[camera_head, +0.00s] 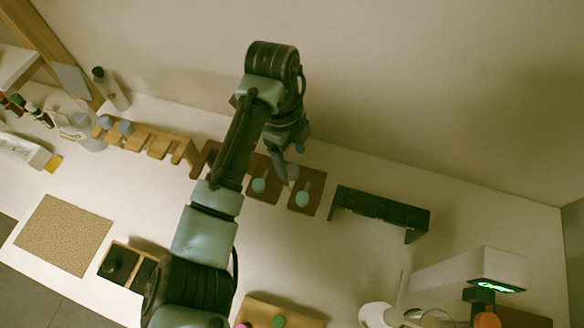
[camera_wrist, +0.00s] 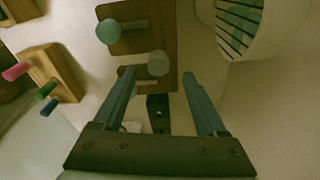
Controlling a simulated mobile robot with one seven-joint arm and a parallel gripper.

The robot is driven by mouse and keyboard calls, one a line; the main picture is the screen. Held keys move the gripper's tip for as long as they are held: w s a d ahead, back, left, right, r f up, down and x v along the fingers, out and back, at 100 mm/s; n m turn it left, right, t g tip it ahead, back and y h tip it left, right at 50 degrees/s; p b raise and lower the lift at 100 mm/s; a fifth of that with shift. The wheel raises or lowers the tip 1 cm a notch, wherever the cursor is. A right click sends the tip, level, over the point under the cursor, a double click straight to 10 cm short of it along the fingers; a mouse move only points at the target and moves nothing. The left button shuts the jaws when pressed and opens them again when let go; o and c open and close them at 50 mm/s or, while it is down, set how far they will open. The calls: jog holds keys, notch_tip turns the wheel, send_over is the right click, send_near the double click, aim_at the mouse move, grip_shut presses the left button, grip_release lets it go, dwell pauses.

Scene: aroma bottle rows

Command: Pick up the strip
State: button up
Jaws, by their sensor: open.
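No thing stands out for certain as the strip. In the wrist view, a brown wooden board (camera_wrist: 165,22) bears a teal round knob (camera_wrist: 109,31) with a short pale bar beside it. A pale grey round knob (camera_wrist: 158,64) lies near the tips of my gripper (camera_wrist: 158,73), which is open. I cannot tell whether the grey knob is between the fingers or beyond them. In the head view, my gripper (camera_head: 287,168) hangs over the dark wooden boards, near a teal knob with a pale bar (camera_head: 302,199) and another teal knob (camera_head: 258,185).
A black rack (camera_head: 382,208) stands right of the boards, and a slotted wooden rack (camera_head: 145,137) stands left. A tan mat (camera_head: 64,234) lies at the left. A white device with a green display (camera_head: 497,285) is at the right. The table between is mostly bare.

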aim_at(292, 169)
jog(key=shift+s+f+p, duration=0.15)
jog(key=shift+f+p, duration=0.2)
jog(key=shift+f, duration=1.35)
jog(key=c, duration=1.1)
jog(key=shift+c, duration=0.2)
jog(key=shift+r, duration=0.1)
notch_tip(292, 169, up, 18)
jog(key=shift+b, duration=0.3)
